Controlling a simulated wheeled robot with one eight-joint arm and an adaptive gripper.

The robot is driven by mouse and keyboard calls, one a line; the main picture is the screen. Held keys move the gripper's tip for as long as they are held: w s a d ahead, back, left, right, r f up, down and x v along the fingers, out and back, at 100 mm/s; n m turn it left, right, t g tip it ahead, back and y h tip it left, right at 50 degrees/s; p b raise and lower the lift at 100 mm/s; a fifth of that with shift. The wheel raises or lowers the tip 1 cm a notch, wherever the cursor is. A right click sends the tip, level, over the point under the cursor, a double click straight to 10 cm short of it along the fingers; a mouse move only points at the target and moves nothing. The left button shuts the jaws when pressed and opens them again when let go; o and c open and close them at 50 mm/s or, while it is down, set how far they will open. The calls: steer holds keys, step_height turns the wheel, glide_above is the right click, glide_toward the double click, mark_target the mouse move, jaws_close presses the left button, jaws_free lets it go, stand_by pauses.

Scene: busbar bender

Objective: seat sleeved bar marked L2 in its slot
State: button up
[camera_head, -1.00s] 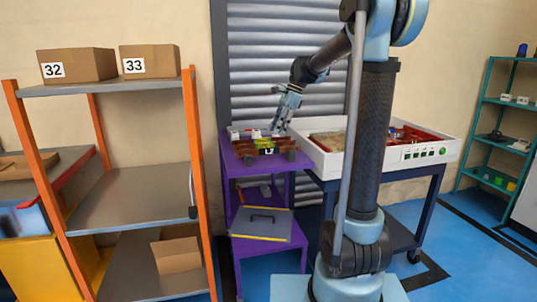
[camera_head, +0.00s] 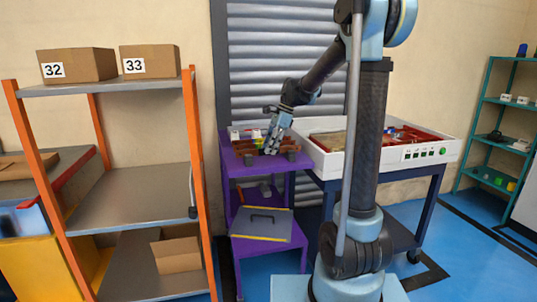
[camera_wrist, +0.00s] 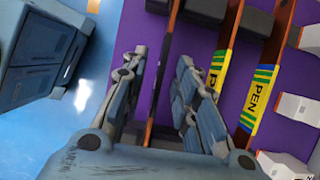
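Several flat copper bars stand on edge in supports on the purple stand (camera_head: 232,184). In the wrist view, one bar (camera_wrist: 163,70) runs between my gripper's two fingers, its mark not readable. Two bars to its right carry yellow-green striped sleeves; one sleeve (camera_wrist: 262,97) reads PEN, and the other (camera_wrist: 219,75) shows a P. My gripper (camera_wrist: 157,75) is open, with its fingers on either side of the first bar. I cannot tell whether they touch it. In the head view, my gripper (camera_head: 270,150) is down at the bars and covers part of them. No L2 mark is readable now.
Dark support blocks (camera_wrist: 205,9) and white blocks (camera_wrist: 296,108) stand close to the bars. A white-rimmed table (camera_head: 436,153) with a button panel is just right of the stand. An orange-post shelf (camera_head: 199,180) is at left.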

steer(key=shift+c, duration=0.6)
jaws_close()
